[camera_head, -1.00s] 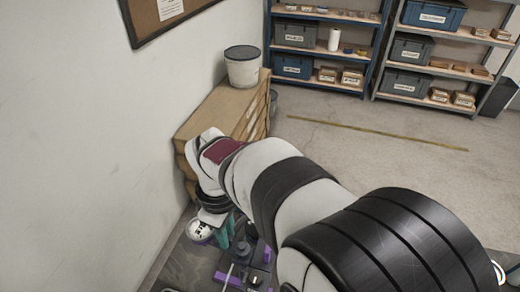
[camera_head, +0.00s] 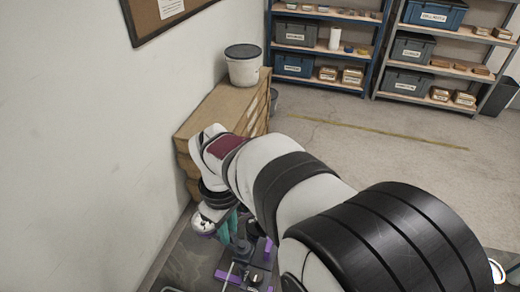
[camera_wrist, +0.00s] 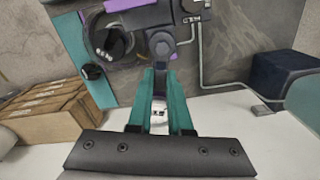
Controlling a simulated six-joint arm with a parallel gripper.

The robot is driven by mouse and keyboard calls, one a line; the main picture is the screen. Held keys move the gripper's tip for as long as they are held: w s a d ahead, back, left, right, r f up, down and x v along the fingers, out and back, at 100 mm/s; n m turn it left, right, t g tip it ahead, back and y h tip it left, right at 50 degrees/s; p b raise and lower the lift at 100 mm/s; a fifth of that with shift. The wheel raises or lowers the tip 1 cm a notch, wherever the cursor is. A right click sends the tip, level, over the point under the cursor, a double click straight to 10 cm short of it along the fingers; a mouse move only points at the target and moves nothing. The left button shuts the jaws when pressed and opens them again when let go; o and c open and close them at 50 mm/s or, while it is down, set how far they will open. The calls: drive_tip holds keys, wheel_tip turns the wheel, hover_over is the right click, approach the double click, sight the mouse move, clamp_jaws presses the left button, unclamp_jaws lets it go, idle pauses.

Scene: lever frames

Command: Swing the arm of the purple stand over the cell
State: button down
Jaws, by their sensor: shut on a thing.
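My gripper (camera_wrist: 160,75) shows its two teal fingers in the wrist view, pointing up the picture. They are shut on a narrow dark grey part that joins a dark grey lever arm (camera_wrist: 162,44) with a round bolt head. Purple pieces of the stand (camera_wrist: 185,34) show beside and behind this arm. In the head view my gripper (camera_head: 229,228) is low, left of the middle, and my arm hides much of the work spot. I cannot tell the cell for certain.
In the wrist view a teal plate (camera_wrist: 86,45) with a black knob is at left, above cardboard boxes (camera_wrist: 45,112). A thin grey pipe (camera_wrist: 240,82) and a dark blue box (camera_wrist: 285,78) are at right. A white bucket (camera_head: 243,68) stands beyond the table in the head view.

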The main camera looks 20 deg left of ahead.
drive_tip(key=m, duration=0.1)
drive_tip(key=w+m, duration=0.1)
drive_tip(key=m, duration=0.1)
drive_tip(key=shift+d+m, duration=0.2)
drive_tip(key=shift+m, duration=0.1)
drive_tip(key=shift+w+d+m, duration=0.25)
drive_tip(key=shift+d+m, duration=0.2)
drive_tip(key=shift+m, duration=1.4)
drive_tip(key=shift+w+d+m, duration=0.25)
drive_tip(key=shift+d+m, duration=0.25)
drive_tip(key=shift+m, duration=1.4)
drive_tip(key=shift+w+d+m, duration=0.25)
drive_tip(key=shift+d+m, duration=0.2)
drive_tip(key=shift+m, duration=1.4)
drive_tip(key=c, duration=0.8)
unclamp_jaws()
drive_tip(key=shift+c, duration=0.2)
